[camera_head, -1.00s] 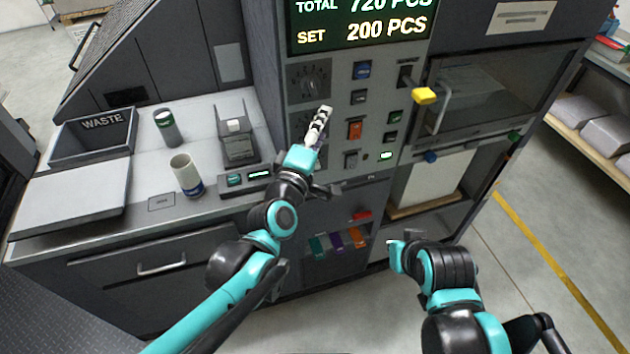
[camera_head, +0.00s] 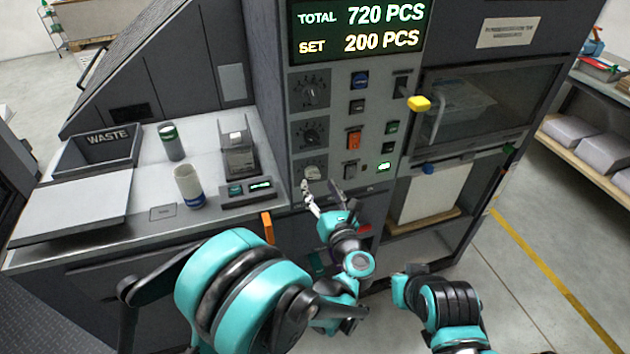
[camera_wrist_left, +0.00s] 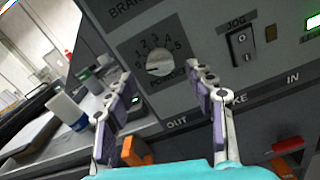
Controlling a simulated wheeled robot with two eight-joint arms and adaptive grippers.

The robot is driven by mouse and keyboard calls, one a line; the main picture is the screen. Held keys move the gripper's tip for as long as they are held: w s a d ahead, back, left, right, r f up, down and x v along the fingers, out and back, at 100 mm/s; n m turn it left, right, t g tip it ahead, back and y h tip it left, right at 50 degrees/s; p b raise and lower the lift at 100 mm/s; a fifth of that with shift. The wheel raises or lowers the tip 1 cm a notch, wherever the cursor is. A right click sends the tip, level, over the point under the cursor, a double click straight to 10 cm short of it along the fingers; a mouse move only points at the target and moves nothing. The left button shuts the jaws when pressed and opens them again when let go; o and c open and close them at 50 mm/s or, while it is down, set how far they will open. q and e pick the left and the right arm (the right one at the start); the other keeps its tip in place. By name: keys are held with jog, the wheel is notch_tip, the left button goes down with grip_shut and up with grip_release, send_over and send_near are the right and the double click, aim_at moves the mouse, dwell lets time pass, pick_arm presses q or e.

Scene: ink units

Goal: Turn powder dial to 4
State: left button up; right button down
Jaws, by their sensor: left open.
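The powder dial (camera_head: 314,172) is the lowest of three dials in a column on the grey control panel. In the left wrist view the dial (camera_wrist_left: 160,62) has a pale round knob with numbers printed around it; its exact setting is too small to read. My left gripper (camera_head: 313,192) is open just below and in front of it. In the wrist view its fingertips (camera_wrist_left: 160,74) spread to either side of the knob, with nothing between them. I cannot tell whether they touch it. My right arm (camera_head: 445,305) is low at the right; its gripper does not show.
Two dark dials (camera_head: 311,133) sit above. A white cup (camera_head: 188,186) and a green-lidded canister (camera_head: 171,141) stand on the left counter.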

aim_at(314, 177)
pick_arm(q)
jog(key=shift+b+x, duration=0.3)
jog(key=shift+x, duration=1.9)
jog(key=c, duration=1.1)
jog(key=shift+c, duration=0.2)
